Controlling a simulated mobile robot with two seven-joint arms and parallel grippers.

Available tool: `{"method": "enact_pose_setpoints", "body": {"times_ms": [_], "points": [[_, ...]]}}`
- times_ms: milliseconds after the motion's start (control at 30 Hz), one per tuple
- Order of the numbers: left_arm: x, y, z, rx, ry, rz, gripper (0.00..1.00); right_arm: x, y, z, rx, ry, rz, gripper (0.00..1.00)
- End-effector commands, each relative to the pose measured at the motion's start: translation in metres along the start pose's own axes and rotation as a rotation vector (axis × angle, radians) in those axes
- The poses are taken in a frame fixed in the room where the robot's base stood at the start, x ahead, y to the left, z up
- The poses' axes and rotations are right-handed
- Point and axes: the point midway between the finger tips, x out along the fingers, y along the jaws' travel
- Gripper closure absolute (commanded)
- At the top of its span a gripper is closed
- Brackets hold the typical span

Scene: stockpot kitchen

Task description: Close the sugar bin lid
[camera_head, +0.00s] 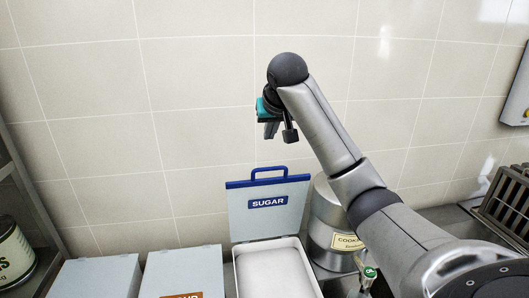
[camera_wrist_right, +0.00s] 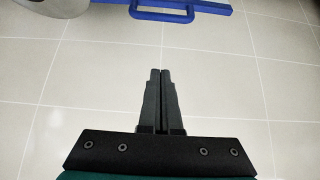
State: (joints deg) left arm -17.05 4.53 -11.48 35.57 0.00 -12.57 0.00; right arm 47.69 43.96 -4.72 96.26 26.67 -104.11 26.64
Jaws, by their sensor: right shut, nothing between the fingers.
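The sugar bin (camera_head: 270,270) stands at the lower middle of the head view, with white contents inside. Its pale blue lid (camera_head: 266,217) is open and stands upright at the back, with a "SUGAR" label and a blue edge and handle (camera_head: 270,174). The handle also shows at the top of the right wrist view (camera_wrist_right: 165,12). My right gripper (camera_head: 270,132) is above the lid, in front of the tiled wall, apart from the handle. In the right wrist view its fingers (camera_wrist_right: 160,72) are together and empty. My left gripper is not in view.
A metal canister (camera_head: 327,224) labelled "COOKI…" stands right of the sugar bin, partly behind my right arm. Two closed pale bins (camera_head: 183,268) stand to the left. A can (camera_head: 13,252) sits at the far left. A dark rack (camera_head: 505,205) is at the right.

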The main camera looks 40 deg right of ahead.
Motion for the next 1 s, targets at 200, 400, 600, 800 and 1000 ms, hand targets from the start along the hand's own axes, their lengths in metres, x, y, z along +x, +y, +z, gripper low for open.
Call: {"method": "enact_pose_setpoints", "body": {"times_ms": [200,400,600,800,1000], "points": [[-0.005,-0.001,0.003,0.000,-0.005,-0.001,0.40,0.024,0.001,0.000,0.000,-0.003,0.001,1.00],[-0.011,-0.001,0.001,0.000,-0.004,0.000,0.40,0.060,0.000,-0.001,0.000,-0.003,0.000,1.00],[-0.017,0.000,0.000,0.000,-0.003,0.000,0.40,0.091,0.000,-0.001,0.001,-0.002,0.001,1.00],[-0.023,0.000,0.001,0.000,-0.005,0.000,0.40,0.094,0.001,0.014,-0.005,0.002,0.002,1.00],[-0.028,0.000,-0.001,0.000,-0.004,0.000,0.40,0.088,0.000,0.029,-0.003,0.002,0.001,1.00]]}}
